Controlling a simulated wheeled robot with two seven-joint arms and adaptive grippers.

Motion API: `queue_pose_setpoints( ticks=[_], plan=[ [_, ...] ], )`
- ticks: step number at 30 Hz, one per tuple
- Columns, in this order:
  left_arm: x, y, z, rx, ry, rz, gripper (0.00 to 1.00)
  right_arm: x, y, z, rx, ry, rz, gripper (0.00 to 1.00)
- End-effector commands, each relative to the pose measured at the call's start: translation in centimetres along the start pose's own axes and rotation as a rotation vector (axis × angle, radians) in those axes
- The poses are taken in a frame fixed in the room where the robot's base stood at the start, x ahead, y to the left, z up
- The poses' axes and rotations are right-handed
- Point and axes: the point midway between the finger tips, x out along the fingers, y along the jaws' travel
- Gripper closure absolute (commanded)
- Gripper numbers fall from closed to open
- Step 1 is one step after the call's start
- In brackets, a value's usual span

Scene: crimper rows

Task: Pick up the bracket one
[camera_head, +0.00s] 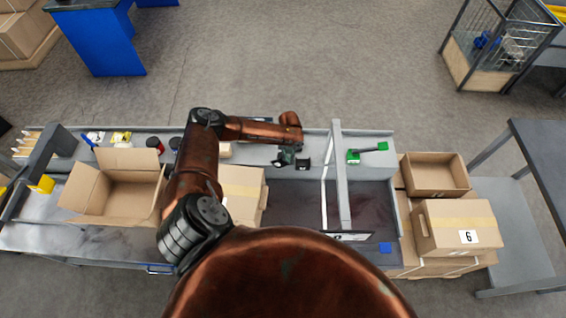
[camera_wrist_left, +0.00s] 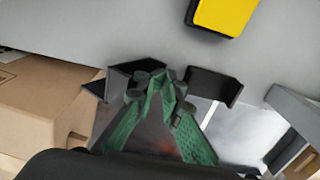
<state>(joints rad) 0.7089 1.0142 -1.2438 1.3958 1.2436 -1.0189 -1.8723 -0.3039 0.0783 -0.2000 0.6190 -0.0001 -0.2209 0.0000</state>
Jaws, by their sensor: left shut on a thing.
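My left gripper (camera_head: 290,160) is over the grey shelf strip at the back of the workbench, left of the upright post. In the left wrist view its green-padded fingers (camera_wrist_left: 162,95) come together on a black angular piece, which I take to be the bracket (camera_wrist_left: 216,87). Its dark plates show on both sides of the fingertips, and its middle is hidden by them. In the head view the bracket (camera_head: 303,164) is a small dark shape at the gripper. I cannot tell whether it touches the shelf. My right gripper is not in view.
A light upright frame (camera_head: 334,180) stands just right of the gripper, with a green tool (camera_head: 368,153) beyond it. An open carton (camera_head: 120,188) and a closed carton (camera_head: 240,192) stand left. A box marked 6 (camera_head: 455,228) stands right. A yellow-black item (camera_wrist_left: 225,14) lies ahead.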

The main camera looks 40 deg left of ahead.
Motion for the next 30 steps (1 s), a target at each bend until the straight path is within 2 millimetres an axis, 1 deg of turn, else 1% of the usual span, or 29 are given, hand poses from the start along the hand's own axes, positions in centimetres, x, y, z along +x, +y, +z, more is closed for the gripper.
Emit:
queue_pose_setpoints(
  ticks=[1,5,8,15,18,21,25,30],
  plan=[
    [0.6,0.3,-0.5,0.000,0.008,0.006,1.00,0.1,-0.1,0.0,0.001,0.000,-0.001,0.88],
    [0.0,0.3,-0.5,0.000,0.009,0.005,1.00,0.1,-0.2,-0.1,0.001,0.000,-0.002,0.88],
    [-1.5,0.3,-0.3,0.001,0.007,0.004,1.00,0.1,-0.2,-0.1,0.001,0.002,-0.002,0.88],
    [-6.5,0.1,-0.2,0.001,0.003,0.001,1.00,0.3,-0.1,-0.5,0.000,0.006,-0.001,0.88],
    [-8.1,0.1,-0.2,0.001,0.003,0.001,1.00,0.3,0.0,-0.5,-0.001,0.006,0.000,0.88],
    [-9.2,0.1,-0.1,0.000,0.003,0.002,1.00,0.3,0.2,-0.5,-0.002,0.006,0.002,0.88],
    [-9.8,0.1,-0.1,0.000,0.003,0.001,1.00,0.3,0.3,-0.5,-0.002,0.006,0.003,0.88],
    [-9.9,0.1,-0.1,0.000,0.003,0.001,1.00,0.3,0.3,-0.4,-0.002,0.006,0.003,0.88]
  ],
)
